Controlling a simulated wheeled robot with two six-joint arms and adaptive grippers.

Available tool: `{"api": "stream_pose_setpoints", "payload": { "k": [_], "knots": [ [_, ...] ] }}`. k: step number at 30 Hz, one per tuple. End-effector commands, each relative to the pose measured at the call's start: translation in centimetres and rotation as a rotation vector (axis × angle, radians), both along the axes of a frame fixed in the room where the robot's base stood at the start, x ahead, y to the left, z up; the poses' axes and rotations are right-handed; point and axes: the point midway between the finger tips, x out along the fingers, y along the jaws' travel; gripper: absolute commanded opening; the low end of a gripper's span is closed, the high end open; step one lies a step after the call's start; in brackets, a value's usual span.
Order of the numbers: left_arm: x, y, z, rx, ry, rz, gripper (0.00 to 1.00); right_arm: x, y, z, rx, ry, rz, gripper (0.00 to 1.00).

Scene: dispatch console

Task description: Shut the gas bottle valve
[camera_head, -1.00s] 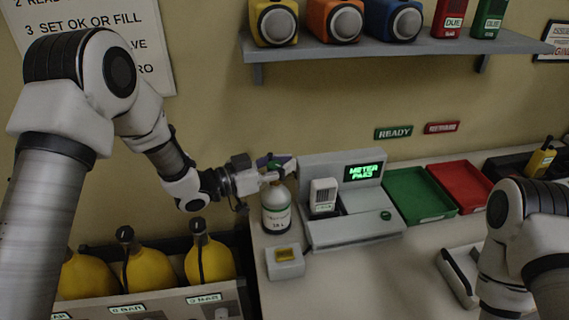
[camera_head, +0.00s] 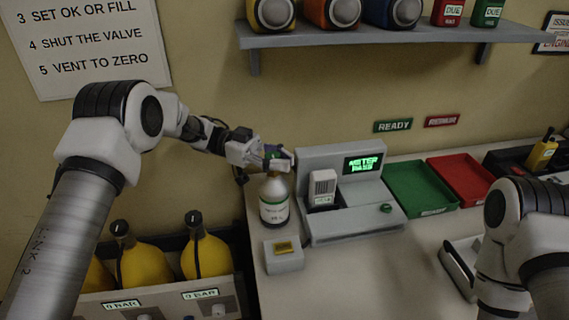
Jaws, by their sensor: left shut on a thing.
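The gas bottle (camera_head: 273,201) is a pale bottle with a green-edged label, standing upright on the counter's left end. Its valve, at the top, is mostly hidden by my left gripper (camera_head: 276,158).
Right of the bottle stands a grey meter console (camera_head: 345,200) with a lit green display and a small white device. A small grey box (camera_head: 284,257) sits in front of the bottle. Green (camera_head: 420,188) and red (camera_head: 462,180) trays lie further right. A shelf (camera_head: 400,36) hangs above.

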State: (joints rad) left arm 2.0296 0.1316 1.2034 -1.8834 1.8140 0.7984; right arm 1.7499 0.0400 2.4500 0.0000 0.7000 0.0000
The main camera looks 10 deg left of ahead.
Motion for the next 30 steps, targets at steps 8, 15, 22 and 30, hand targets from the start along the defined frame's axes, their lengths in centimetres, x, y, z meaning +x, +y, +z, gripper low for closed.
{"api": "stream_pose_setpoints", "payload": {
  "k": [8,15,22,30],
  "knots": [
    [-0.28,0.15,-0.25,0.0,-0.001,-0.143,0.0,0.0,0.0,-1.25,0.0,0.0,0.0,0.4],
    [-0.37,0.26,-0.01,-0.002,0.0,-0.19,0.0,0.0,0.0,-1.47,0.0,0.0,0.0,0.4],
    [-0.36,0.28,0.15,-0.002,-0.002,-0.194,0.0,0.0,0.0,-1.45,0.0,0.0,0.0,0.4],
    [-0.34,0.26,0.22,-0.004,-0.003,-0.193,0.45,0.01,0.0,-1.43,0.0,0.0,0.0,0.4]
  ]
}}
